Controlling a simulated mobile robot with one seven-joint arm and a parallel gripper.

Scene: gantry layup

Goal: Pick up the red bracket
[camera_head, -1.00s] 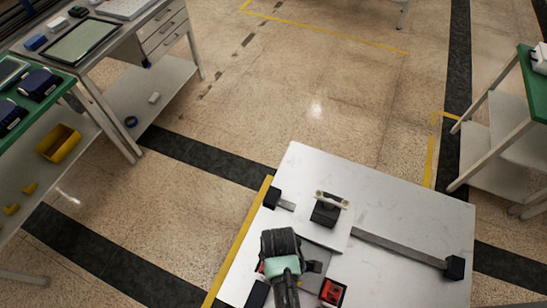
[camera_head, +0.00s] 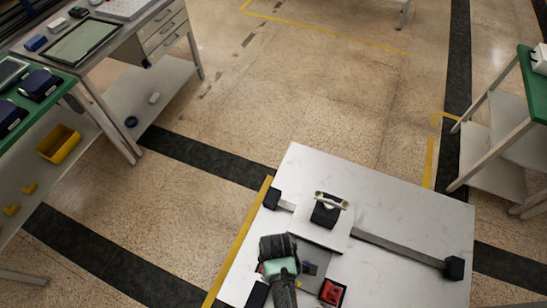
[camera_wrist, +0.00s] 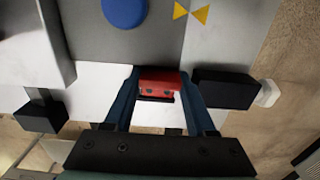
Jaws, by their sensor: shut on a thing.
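The red bracket (camera_wrist: 160,84) shows in the wrist view between the two blue fingers of my gripper (camera_wrist: 160,92). The fingers are shut on it, one on each side. Two dark holes show in its near face. In the head view my gripper (camera_head: 279,262) is over the near left part of the white table (camera_head: 400,215); the arm hides the bracket there. I cannot tell whether the bracket is clear of the surface beneath it.
In the head view, a red part in a black tray (camera_head: 332,292) lies right of my gripper. A black block with a pale handle (camera_head: 327,209) stands beyond it. A grey rail with a black end block (camera_head: 455,267) crosses the table. The wrist view shows a blue disc (camera_wrist: 125,10).

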